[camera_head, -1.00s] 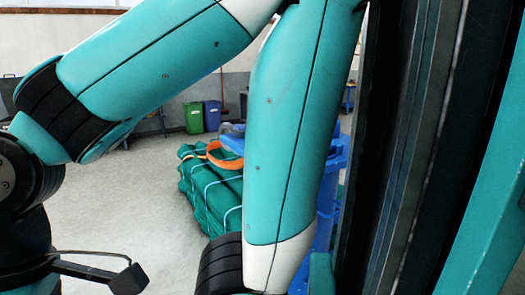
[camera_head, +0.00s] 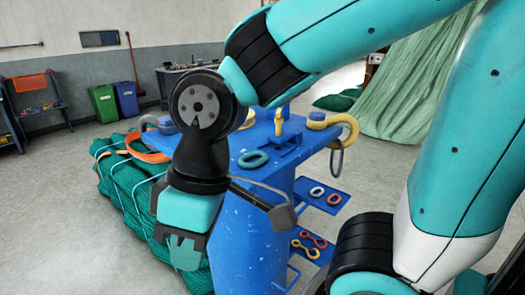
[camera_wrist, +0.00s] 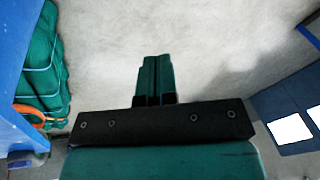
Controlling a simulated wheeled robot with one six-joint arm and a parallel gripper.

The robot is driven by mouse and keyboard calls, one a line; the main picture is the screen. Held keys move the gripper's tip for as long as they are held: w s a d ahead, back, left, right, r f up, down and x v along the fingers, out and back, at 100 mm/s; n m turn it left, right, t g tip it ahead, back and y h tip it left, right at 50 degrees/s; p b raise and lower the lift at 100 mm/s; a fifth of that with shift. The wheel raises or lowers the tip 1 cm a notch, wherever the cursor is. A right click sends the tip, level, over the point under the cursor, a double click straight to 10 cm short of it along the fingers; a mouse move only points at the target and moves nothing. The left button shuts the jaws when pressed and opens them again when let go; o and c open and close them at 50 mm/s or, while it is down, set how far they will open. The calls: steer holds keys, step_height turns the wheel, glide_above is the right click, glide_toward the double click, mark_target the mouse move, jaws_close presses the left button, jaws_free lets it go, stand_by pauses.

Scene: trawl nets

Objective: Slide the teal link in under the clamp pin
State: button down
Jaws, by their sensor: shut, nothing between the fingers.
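The teal link (camera_head: 253,159), an oval ring, lies flat on the blue bench top (camera_head: 310,146) in the head view. A low blue clamp-like fitting (camera_head: 287,142) stands just right of and behind it, with a small yellow upright part (camera_head: 278,122) close behind. I cannot tell which part is the clamp pin. My gripper (camera_head: 185,252) hangs pointing down, left of the blue pedestal and in front of the green net bundle, well apart from the link. In the wrist view its teal fingers (camera_wrist: 154,78) are together and empty over bare floor. The link is not in the wrist view.
A yellow hook with a grey ring (camera_head: 345,132) is at the bench's right edge. Side trays (camera_head: 322,199) hold red, white and yellow links. The green net bundle (camera_head: 125,180) lies at left, with an orange strap (camera_head: 140,150). Open floor lies beyond.

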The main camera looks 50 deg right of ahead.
steer(key=w+d+r+n+h+p, duration=0.1)
steer(key=w+d+r+n+h, duration=0.2)
steer(key=w+d+n+h, duration=0.4)
steer(key=w+d+r+n+h+p, duration=0.25)
steer(key=w+h, duration=0.25)
steer(key=w, duration=0.3)
steer(key=n+b, duration=0.1)
glide_toward(239, 163)
steer(key=shift+h, duration=0.3)
steer(key=shift+a+f+x, duration=0.1)
steer(key=shift+x, duration=1.6)
steer(key=shift+a+f+x, duration=0.15)
steer(key=shift+x, duration=1.6)
steer(key=shift+r, duration=0.1)
